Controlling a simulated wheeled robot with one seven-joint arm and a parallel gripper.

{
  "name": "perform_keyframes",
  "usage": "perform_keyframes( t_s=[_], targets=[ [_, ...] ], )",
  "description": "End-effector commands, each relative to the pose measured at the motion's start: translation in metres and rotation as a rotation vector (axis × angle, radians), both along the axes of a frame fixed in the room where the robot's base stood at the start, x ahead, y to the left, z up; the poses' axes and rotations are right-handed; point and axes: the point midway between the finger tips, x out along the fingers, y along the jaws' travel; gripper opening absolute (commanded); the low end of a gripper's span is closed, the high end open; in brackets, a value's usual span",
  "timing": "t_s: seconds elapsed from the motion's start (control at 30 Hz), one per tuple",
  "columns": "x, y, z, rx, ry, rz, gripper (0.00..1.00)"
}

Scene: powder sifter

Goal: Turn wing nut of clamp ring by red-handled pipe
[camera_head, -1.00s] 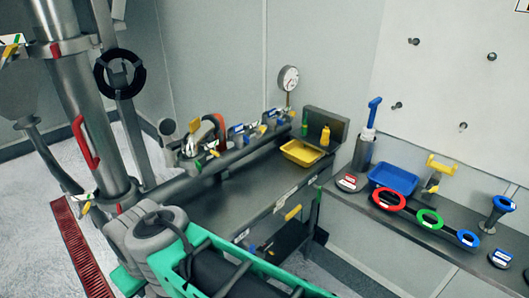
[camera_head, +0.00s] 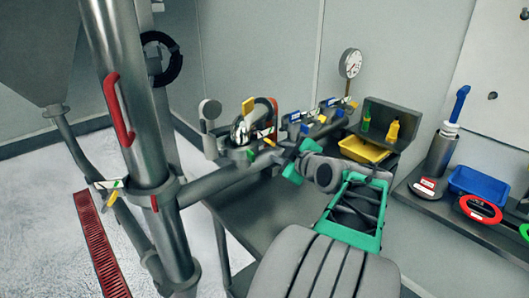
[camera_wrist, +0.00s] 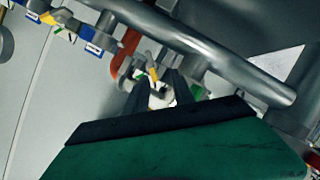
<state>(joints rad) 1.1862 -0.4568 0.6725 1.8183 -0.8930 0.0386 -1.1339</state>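The steel pipe (camera_head: 140,130) with a red handle (camera_head: 118,107) stands upright at the left in the head view. A collar-like clamp ring (camera_head: 152,190) goes around it below the handle. A small tag and a yellow piece (camera_head: 113,199) stick out on its left side; the wing nut is too small to make out for certain. My gripper (camera_head: 298,159) is right of the pipe, well apart from it, near the end of the side pipe. In the wrist view its two dark fingers (camera_wrist: 158,95) are apart with nothing held; the clamp ring is not recognisable there.
A horizontal side pipe (camera_head: 225,178) runs from the upright pipe toward my gripper; a steel pipe also crosses the wrist view (camera_wrist: 215,55). A bench with a yellow tray (camera_head: 363,149) and a gauge (camera_head: 351,64) stands behind. A red floor grate (camera_head: 101,243) lies at left.

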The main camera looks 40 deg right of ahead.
Motion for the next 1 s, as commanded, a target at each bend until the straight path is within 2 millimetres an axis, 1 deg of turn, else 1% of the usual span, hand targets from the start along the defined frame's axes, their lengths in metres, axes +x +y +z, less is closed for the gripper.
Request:
perform_keyframes(
  t_s=[0.03, 0.13, 0.27, 0.4, 0.53, 0.63, 0.83, 1.0],
  targets=[
    [-0.005, -0.010, -0.003, -0.019, -0.017, -0.011, 0.30],
    [-0.001, -0.016, 0.000, -0.039, -0.032, -0.010, 0.30],
    [0.020, -0.019, -0.005, -0.038, -0.029, -0.005, 0.30],
    [0.046, -0.026, -0.013, -0.037, -0.028, -0.007, 0.30],
    [0.061, -0.031, -0.018, -0.037, -0.029, -0.011, 0.30],
    [0.065, -0.033, -0.019, -0.038, -0.029, -0.013, 0.30],
    [0.065, -0.033, -0.020, -0.037, -0.029, -0.014, 0.30],
    [0.064, -0.033, -0.020, -0.037, -0.029, -0.014, 0.16]
  ],
)
